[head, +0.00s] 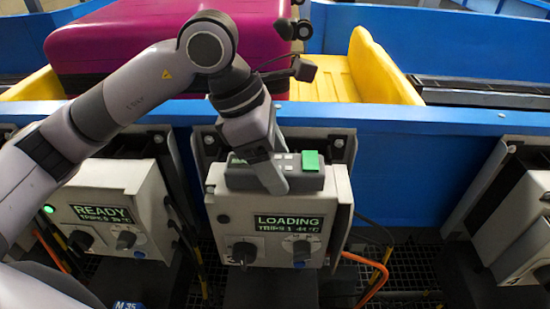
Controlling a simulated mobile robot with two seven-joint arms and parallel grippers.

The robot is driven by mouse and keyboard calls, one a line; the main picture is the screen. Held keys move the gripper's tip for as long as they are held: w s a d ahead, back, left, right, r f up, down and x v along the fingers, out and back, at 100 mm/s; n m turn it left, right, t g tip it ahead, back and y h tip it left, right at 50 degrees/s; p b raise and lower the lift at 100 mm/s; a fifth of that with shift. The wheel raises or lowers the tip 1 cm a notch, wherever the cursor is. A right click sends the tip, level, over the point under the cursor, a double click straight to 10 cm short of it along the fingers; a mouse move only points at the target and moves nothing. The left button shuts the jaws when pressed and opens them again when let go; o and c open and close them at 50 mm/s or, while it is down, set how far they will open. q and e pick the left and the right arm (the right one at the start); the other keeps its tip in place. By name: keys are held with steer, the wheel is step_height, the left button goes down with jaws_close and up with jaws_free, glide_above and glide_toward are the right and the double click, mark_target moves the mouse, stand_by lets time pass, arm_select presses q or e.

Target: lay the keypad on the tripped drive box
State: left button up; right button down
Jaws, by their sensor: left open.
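The keypad (302,172), a dark grey bar with a green square button and pale keys, lies flat on top of the middle drive box (233,210). This white box has a lit display that reads LOADING, with a trips and temperature line under it, and two dark knobs. My left gripper (272,184) is open at the left part of the keypad, with one finger in front of it. The finger hides some of the keypad, and I cannot tell if it touches. My right gripper is not in view.
The left drive box (105,205) reads READY and has a green lamp. Part of another drive box (525,235) stands at the right edge. A blue conveyor wall (420,150) runs behind them, with a magenta suitcase (120,35) in a yellow tray (370,70). Orange cables hang below.

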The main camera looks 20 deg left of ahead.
arm_select(q)
steer(key=v, duration=1.2)
steer(key=shift+s, duration=0.15)
